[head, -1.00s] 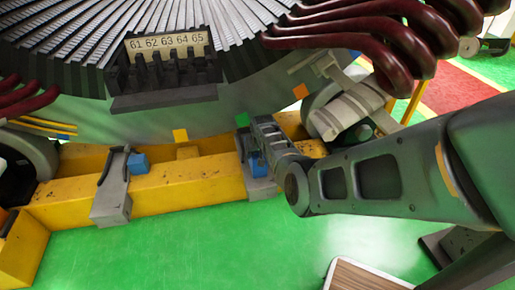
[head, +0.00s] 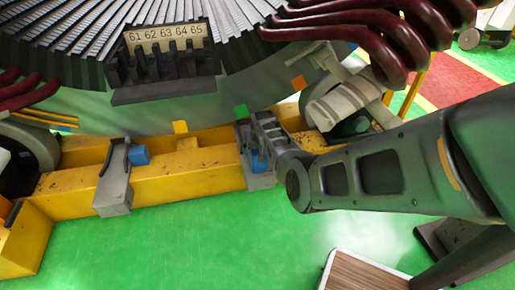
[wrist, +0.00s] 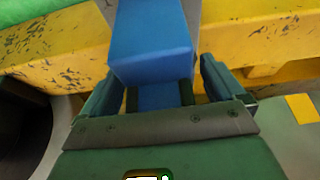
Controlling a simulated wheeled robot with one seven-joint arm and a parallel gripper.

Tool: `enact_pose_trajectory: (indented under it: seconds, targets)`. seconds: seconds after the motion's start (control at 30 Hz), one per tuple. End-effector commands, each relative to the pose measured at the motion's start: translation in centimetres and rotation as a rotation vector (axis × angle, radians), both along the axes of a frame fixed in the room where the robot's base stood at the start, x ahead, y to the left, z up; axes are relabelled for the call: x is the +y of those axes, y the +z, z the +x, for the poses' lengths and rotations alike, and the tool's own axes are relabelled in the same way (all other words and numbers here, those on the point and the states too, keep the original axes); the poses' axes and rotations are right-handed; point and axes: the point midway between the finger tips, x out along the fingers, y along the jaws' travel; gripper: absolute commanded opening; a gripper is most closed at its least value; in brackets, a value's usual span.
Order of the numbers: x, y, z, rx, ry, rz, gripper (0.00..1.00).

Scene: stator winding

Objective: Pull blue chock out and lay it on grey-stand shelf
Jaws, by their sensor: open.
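A blue chock (head: 258,162) sits in a grey bracket (head: 262,182) on the yellow beam, mostly hidden behind my gripper in the head view. In the wrist view the same chock (wrist: 152,48) is large, its near end between my gripper's fingers (wrist: 158,82). The fingers stand apart, one on each side of it; gaps show near the fingers, and firm contact cannot be seen. A second blue chock (head: 139,155) sits by another grey bracket (head: 115,180) to the left. I cannot identify the grey-stand shelf with certainty.
The yellow beam (head: 185,183) runs below the large stator (head: 200,118). Dark red coils (head: 350,28) hang at upper right. A wood-topped, white-rimmed surface (head: 360,275) is at the bottom edge. The green floor (head: 220,245) in front is clear.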

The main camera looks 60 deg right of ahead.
Motion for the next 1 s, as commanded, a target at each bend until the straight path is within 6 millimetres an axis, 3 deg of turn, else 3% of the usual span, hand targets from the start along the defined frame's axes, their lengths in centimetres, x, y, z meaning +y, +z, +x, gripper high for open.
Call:
enact_pose_trajectory:
  seconds: [0.33, 0.7, 1.0]
  targets:
    - [0.1, 0.6, -0.1, -0.001, 0.0, -0.001, 0.98]
    - [1.7, 5.7, -1.4, 0.0, 0.001, -0.001, 0.98]
    - [2.3, 7.2, -2.0, 0.0, 0.0, 0.0, 0.98]
